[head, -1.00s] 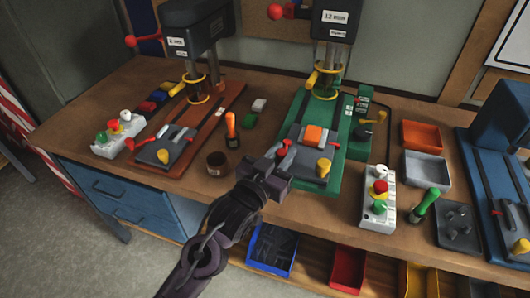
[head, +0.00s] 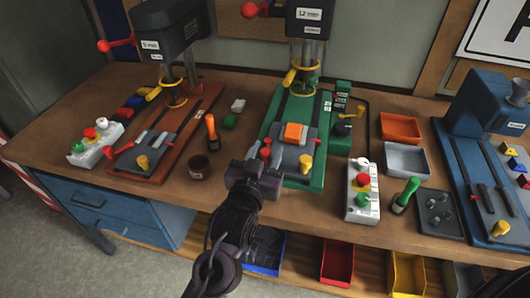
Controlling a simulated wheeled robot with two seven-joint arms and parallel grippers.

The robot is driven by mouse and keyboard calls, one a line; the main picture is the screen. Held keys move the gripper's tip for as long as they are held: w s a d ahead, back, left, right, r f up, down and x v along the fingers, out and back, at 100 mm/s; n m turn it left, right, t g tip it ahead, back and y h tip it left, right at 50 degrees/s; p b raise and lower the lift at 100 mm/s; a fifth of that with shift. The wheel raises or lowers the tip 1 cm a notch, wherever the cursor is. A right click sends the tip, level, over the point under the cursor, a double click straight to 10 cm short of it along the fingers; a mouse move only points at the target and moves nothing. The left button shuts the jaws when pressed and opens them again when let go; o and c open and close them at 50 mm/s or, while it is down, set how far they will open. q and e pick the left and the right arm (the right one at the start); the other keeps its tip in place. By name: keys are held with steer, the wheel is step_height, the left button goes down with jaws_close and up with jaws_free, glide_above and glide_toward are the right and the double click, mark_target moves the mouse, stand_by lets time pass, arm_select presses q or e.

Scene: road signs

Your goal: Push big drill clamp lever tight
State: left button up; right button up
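The green-based drill (head: 307,55) stands at the back middle, with a grey vise (head: 291,158) on its green base (head: 312,178). An orange block (head: 293,132) sits in the vise. A red clamp lever (head: 266,148) shows at the vise's left side, partly hidden by my gripper. A yellow knob (head: 305,163) is at the vise's front right. My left gripper (head: 262,163) is at the vise's front-left corner, close to the red lever. I cannot tell whether it touches the lever or how far its fingers are apart. My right gripper is not in view.
A red-brown-based drill (head: 168,45) stands left, a blue machine (head: 485,105) right. A dark cup (head: 199,167) and an orange-handled tool (head: 211,132) stand left of my gripper. A button box (head: 362,192), a green-handled tool (head: 405,196) and trays (head: 405,160) lie to the right.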

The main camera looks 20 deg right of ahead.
arm_select(q)
steer(key=shift+o, duration=0.2)
steer(key=shift+s, duration=0.1)
steer(key=shift+s+a+f, duration=0.15)
steer(key=shift+s+a, duration=0.05)
steer(key=shift+s, duration=0.05)
steer(key=b+v, duration=0.2)
steer(key=v, duration=0.5)
